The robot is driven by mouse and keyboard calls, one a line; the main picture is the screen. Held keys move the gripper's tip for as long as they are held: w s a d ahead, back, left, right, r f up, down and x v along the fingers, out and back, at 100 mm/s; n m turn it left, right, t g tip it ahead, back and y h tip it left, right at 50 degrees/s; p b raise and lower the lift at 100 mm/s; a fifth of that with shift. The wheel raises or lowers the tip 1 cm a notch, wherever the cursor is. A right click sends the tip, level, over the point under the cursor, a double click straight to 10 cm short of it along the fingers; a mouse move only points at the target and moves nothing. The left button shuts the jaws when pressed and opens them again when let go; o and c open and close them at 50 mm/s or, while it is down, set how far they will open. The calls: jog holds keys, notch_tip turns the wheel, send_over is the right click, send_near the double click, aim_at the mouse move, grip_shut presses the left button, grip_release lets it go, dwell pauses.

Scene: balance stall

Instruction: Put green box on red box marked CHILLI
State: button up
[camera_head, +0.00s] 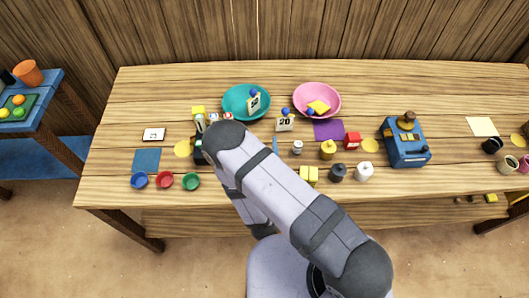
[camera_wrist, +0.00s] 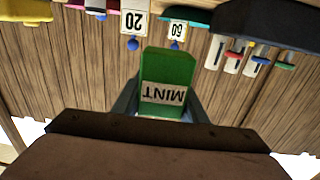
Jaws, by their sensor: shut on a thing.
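My gripper (camera_wrist: 164,108) is shut on a green box (camera_wrist: 166,72) with a pale label reading MINT, upside down in the wrist view. The fingers are on both sides of the box, and it is held clear of the wooden surface behind it. In the head view my arm covers most of the gripper, and I cannot make out the green box there. A small red box (camera_head: 352,141) with a light label stands right of the table's middle, between the purple square and a yellow disc. Its lettering is too small to read. Its top looks bare.
A teal bowl (camera_head: 232,102) and a pink bowl (camera_head: 330,92) stand at the back. A weight marked 20 (camera_head: 285,124) stands in front of them. A blue machine (camera_head: 405,148) is right of the red box.

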jog(key=shift+r, duration=1)
jog(key=shift+d, duration=0.1)
